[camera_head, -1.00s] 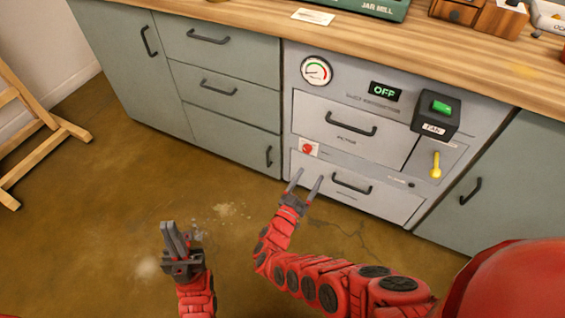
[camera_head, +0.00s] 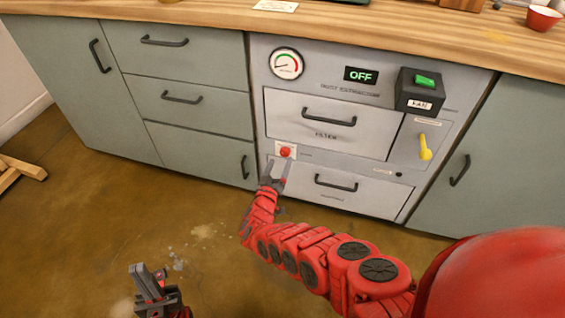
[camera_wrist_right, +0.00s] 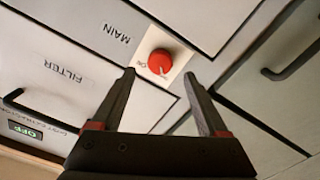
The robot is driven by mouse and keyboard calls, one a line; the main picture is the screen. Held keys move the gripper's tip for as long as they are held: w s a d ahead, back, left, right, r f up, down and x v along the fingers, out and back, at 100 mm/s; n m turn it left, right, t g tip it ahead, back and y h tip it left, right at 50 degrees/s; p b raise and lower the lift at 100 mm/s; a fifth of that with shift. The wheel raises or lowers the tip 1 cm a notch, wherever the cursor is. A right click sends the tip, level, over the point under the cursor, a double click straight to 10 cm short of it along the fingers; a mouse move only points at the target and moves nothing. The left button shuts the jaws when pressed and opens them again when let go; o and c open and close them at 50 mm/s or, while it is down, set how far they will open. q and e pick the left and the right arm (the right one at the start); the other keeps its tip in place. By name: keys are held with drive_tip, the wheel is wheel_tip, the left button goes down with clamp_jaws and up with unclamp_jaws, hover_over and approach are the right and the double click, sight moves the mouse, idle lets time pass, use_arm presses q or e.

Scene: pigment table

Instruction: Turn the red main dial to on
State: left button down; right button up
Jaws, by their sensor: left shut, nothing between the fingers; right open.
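The red main dial (camera_head: 285,152) sits on a pale square plate on the front of the grey dust extractor (camera_head: 315,57), below the filter drawer. In the right wrist view the dial (camera_wrist_right: 160,62) has a light pointer mark, with the word MAIN beside its plate. My right gripper (camera_head: 277,168) is open just below the dial. In the wrist view its two fingertips (camera_wrist_right: 158,78) lie either side of the dial's line, apart from it, with nothing between them. My left gripper (camera_head: 139,270) is shut and empty, low over the floor at the left.
A green display (camera_head: 361,75) reads OFF. A black box with a green switch (camera_head: 424,80), labelled FAN, and a yellow lever (camera_head: 425,148) are on the right of the panel. Drawer handles (camera_head: 336,183) stick out near the right gripper.

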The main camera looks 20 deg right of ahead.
sight(284, 154)
drive_tip(key=shift+b+x, duration=0.85)
drive_tip(key=shift+x, duration=1.1)
clamp_jaws()
